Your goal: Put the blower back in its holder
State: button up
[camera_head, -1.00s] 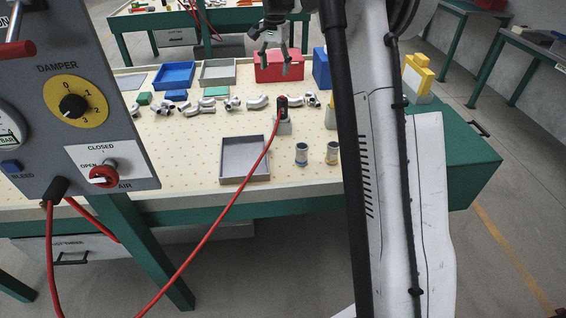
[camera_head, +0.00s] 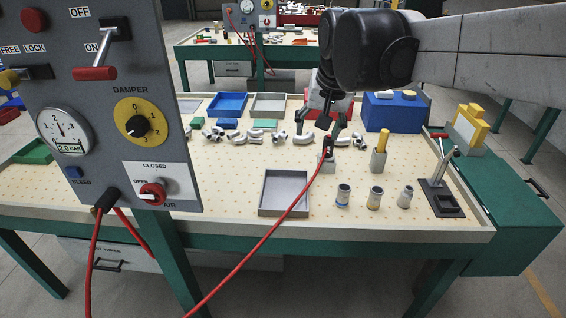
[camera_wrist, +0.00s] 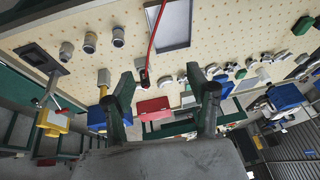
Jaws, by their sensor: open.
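The blower (camera_head: 328,142) is a small dark tool with a red hose running from it. It stands upright in a light grey holder block (camera_head: 327,166) on the perforated bench top. My gripper (camera_head: 322,123) is in the air by the blower's top, its two fingers spread and empty. From the head view I cannot tell whether a finger touches the blower. In the wrist view, the blower (camera_wrist: 144,77) shows beyond and between the open fingers of my gripper (camera_wrist: 165,82), nearer the left finger, apart from both.
The red hose (camera_head: 262,232) crosses the bench front beside an empty grey tray (camera_head: 262,208). A grey post with a yellow top (camera_head: 379,160) stands right of the holder. Metal fittings lie left; red and blue bins (camera_head: 393,112) stand behind. A control panel (camera_head: 95,150) fills the left.

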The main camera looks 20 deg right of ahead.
jog(key=s+a+f+n+t, duration=0.1)
jog(key=s+f, duration=0.3)
jog(key=s, duration=0.4)
jog(key=s+a+f+n+t, duration=0.1)
jog(key=s+a+f+n, duration=0.2)
jog(key=s, duration=0.6)
notch_tip(320, 180, down, 2)
jog(key=shift+a+f, duration=0.1)
jog(key=shift+a, duration=0.3)
